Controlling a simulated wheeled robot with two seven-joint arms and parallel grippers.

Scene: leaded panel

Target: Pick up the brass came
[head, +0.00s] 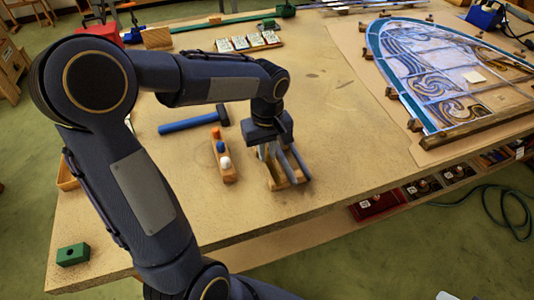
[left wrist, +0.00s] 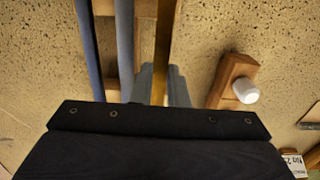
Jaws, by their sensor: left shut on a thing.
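My left gripper (head: 268,152) is over a small wooden rack (head: 291,183) near the table's front edge, pointing down. In the left wrist view the gripper (left wrist: 161,84) has its two grey fingers shut on a thin gold-coloured strip, the brass came (left wrist: 164,45). Two grey-blue strips (left wrist: 88,50) run beside it, apart from the fingers. The wooden rack also shows in the left wrist view (left wrist: 141,8), under the strips. Whether the brass came still touches the rack cannot be told. My right gripper is not in view.
A wooden block with coloured knobs (head: 228,175) stands just left of the rack. A blue-handled hammer (head: 190,123) lies behind it. A leaded glass panel (head: 440,75) fills the table's right side. The table middle (head: 335,120) is clear.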

